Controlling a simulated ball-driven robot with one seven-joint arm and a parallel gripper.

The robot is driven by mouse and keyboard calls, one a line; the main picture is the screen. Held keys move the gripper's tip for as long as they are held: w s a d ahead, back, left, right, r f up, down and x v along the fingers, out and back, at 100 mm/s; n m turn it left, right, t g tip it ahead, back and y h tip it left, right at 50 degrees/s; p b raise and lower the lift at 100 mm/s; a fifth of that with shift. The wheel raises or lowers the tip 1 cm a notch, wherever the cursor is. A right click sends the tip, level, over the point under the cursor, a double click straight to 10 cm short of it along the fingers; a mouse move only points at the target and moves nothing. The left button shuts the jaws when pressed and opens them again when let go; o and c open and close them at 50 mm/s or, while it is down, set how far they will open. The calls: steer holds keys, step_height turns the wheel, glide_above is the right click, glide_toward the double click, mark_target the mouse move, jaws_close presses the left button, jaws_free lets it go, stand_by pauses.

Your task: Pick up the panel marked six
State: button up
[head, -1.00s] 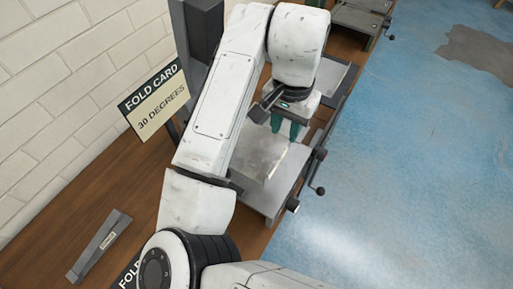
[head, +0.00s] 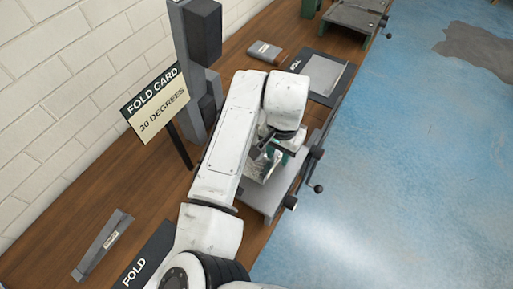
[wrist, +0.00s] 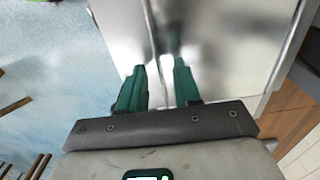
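My gripper (head: 276,152) has two green fingers and points down over the grey folding bench (head: 262,200). Shiny bare metal (head: 258,168) shows beside and below the fingers, partly hidden by my arm. In the wrist view, the fingers of my gripper (wrist: 160,72) stand apart, with a gap between the tips. A bright metal sheet (wrist: 235,40) fills much of that view, and a vertical edge or fold line runs up near the gap. I cannot tell whether the fingers touch the metal. No number six is legible on any panel.
A "FOLD CARD 30 DEGREES" sign (head: 157,104) stands at left by a dark column (head: 190,70). A grey sheet on a black mat (head: 317,92) lies farther along the wooden bench. A grey angled bar (head: 102,245) lies near left. Blue floor is clear at right.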

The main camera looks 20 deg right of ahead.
jaws_close()
stand_by(0.6)
